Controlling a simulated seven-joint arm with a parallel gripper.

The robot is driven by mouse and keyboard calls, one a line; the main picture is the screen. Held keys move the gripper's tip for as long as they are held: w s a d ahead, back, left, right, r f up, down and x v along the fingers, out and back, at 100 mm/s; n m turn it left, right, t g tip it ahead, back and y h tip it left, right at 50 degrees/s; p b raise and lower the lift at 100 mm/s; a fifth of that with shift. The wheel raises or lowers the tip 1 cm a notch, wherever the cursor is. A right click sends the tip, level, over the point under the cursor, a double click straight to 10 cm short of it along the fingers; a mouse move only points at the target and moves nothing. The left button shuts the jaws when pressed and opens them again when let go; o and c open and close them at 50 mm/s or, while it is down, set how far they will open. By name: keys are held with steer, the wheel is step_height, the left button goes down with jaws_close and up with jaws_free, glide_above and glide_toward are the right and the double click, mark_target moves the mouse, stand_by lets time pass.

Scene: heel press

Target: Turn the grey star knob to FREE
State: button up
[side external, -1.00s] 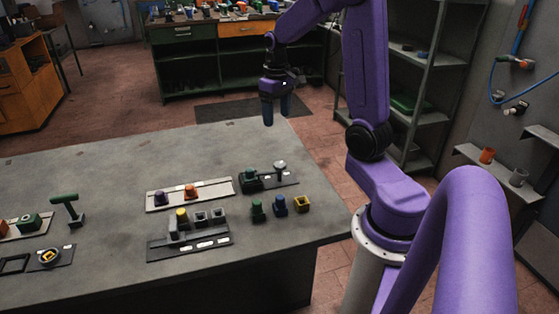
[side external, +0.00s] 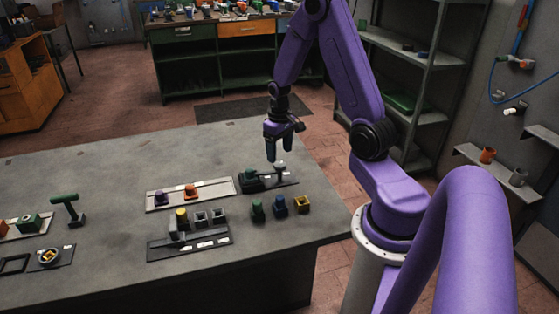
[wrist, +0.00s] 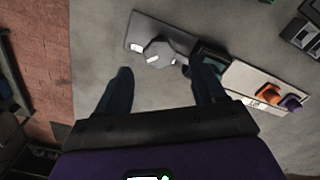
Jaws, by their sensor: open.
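The grey star knob (side external: 280,167) stands on a dark plate (side external: 288,180) with white labels, beside a green block (side external: 251,181) at the table's right end. In the wrist view the knob (wrist: 158,52) shows from above, pale and lobed, with a light mark at its near side. My gripper (side external: 279,157) is open and points down, just above and behind the knob in the side view. In the wrist view my open fingers (wrist: 163,70) stand on this side of the knob, apart from it. The label words are too small to read.
A pale panel (side external: 215,186) with a purple and an orange knob lies left of the knob's plate. A black panel (side external: 160,252) lies nearer.

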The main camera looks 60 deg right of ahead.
mark_target(279, 164)
steer(key=shift+f, duration=2.15)
steer(key=shift+c, duration=0.3)
jaws_close()
